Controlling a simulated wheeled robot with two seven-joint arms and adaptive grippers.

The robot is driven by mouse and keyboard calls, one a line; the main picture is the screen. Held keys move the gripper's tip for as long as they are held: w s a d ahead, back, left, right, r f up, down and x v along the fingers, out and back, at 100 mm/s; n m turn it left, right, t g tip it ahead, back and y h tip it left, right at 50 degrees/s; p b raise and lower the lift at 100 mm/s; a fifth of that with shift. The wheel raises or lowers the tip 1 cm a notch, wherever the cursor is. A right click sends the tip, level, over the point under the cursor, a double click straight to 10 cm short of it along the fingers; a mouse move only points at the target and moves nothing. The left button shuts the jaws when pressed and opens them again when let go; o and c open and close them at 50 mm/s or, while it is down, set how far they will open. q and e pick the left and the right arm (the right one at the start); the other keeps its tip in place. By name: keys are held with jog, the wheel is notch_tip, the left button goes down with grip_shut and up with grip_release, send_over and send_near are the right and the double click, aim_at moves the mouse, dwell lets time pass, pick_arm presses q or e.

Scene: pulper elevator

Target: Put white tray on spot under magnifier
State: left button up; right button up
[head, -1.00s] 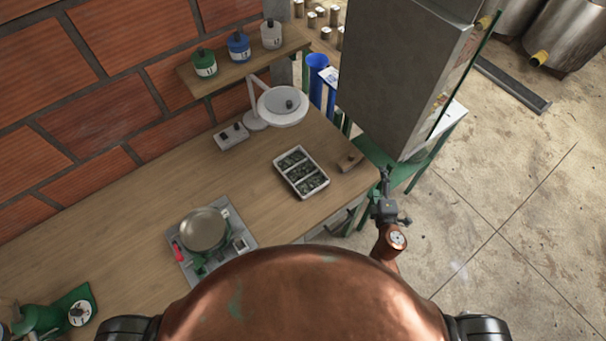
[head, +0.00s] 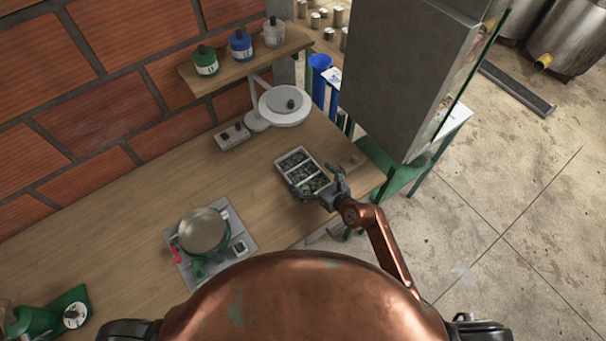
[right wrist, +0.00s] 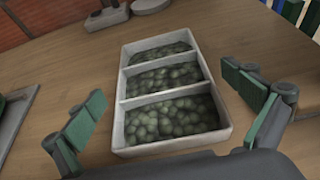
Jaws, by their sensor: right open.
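The white tray (head: 281,163) lies on the wooden table and has three compartments filled with dark green pieces. It also shows in the right wrist view (right wrist: 121,98). The magnifier (head: 284,105) is a white round lamp on an arm at the back of the table, up and left of the tray's far end. The spot under it is hidden by the lamp head. My right gripper (head: 331,180) is at the tray's near right end. In the right wrist view it is open (right wrist: 180,113), its green-padded fingers on either side of the tray's near part, apart from it. My left gripper is not in view.
A grey switch box (head: 232,136) stands left of the magnifier. A pan on a scale-like plate (head: 238,222) is at the front left. A shelf (head: 250,61) with bottles overhangs the back. A large grey cabinet (head: 400,75) stands to the right. Bare table lies left of the tray.

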aim_at(298, 167)
jog(key=x, duration=0.2)
jog(key=b+x, duration=0.1)
jog(key=x, duration=0.2)
jog(key=shift+s+f, duration=0.1)
jog(key=shift+f, duration=0.35)
jog(key=shift+r, duration=0.1)
jog(key=c, duration=1.1)
